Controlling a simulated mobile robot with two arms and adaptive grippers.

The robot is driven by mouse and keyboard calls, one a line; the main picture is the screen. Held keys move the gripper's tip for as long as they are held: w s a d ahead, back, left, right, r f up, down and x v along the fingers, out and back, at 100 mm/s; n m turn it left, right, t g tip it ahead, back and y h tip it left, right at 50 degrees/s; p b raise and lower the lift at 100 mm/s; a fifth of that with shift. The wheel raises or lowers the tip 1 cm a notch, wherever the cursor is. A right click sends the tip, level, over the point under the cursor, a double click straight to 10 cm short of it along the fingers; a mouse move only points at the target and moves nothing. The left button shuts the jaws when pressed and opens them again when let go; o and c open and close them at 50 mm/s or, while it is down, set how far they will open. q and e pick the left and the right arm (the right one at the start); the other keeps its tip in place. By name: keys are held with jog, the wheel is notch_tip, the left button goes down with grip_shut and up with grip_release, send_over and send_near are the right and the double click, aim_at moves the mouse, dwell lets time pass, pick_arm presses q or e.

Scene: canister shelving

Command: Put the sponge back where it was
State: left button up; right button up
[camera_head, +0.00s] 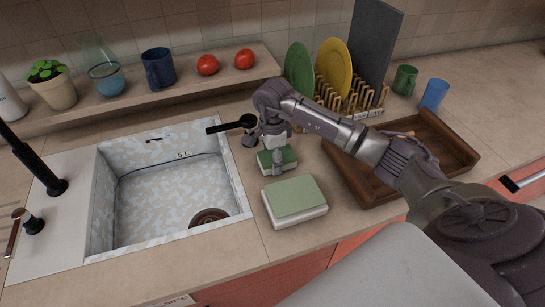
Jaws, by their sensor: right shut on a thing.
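My right gripper (276,160) reaches in from the right and points down beside the sink's right edge. It is shut on a small sponge (288,157) with a green top and a pale lower part, partly hidden by the gripper. A larger block (295,198) with a green top and whitish sides lies on the counter just in front of it. I cannot tell whether the held sponge touches the counter. My left gripper is not in view.
A speckled sink (170,200) is at left. A wooden tray (445,145) lies right, partly behind my arm. A rack (375,103) with a green plate (298,70) and yellow plate (333,66) stands behind. A ledge (195,88) holds tomatoes, a mug and pots.

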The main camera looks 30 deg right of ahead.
jog(key=shift+f, duration=0.2)
jog(key=o, duration=1.1)
jog(key=shift+r, duration=0.25)
jog(key=shift+w+r, duration=0.1)
jog(key=shift+r, duration=0.2)
notch_tip(320, 180, up, 11)
jog(key=b, duration=0.3)
jog(key=shift+r, duration=0.15)
jog(key=shift+r, duration=0.1)
